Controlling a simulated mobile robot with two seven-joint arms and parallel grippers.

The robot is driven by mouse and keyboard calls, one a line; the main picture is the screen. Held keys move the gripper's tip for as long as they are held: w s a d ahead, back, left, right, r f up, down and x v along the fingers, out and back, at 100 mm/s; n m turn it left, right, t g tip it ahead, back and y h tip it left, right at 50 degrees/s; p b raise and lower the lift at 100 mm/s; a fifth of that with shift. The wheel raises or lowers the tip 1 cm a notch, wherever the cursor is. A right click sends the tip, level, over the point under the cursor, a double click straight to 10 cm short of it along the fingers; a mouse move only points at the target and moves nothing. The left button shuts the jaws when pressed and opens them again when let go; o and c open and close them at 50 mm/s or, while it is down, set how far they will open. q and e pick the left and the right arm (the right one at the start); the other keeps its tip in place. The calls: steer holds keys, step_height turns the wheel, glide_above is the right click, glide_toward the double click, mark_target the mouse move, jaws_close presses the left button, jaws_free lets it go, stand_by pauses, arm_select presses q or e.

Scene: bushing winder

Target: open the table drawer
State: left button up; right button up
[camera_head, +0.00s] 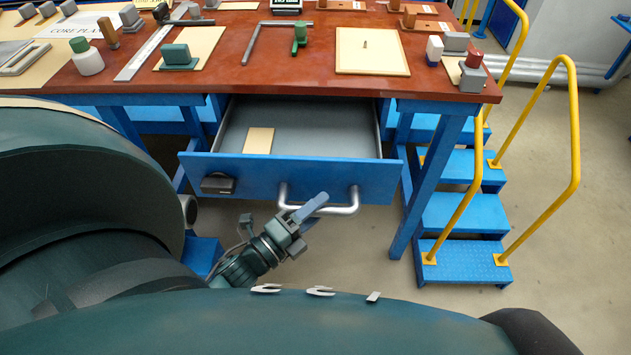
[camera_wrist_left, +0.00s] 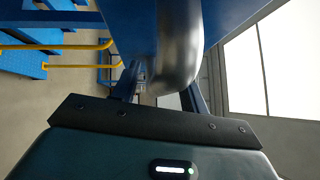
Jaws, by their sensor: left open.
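The blue table drawer (camera_head: 300,175) is pulled well out from under the red-brown tabletop. Its grey interior shows, with a small tan card (camera_head: 259,141) inside. A silver bar handle (camera_head: 345,209) is on its front. My right gripper is not in view.
The tabletop (camera_head: 300,75) holds several parts, plates and bottles. A black lock or latch (camera_head: 217,184) sits on the drawer front's left. Blue steps (camera_head: 462,213) with yellow rails (camera_head: 572,120) stand at the right. The floor right of my left gripper is clear.

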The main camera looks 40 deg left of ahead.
arm_select(q)
steer(key=b+v, duration=0.2)
steer(key=v, duration=1.1)
steer(key=shift+s, duration=0.1)
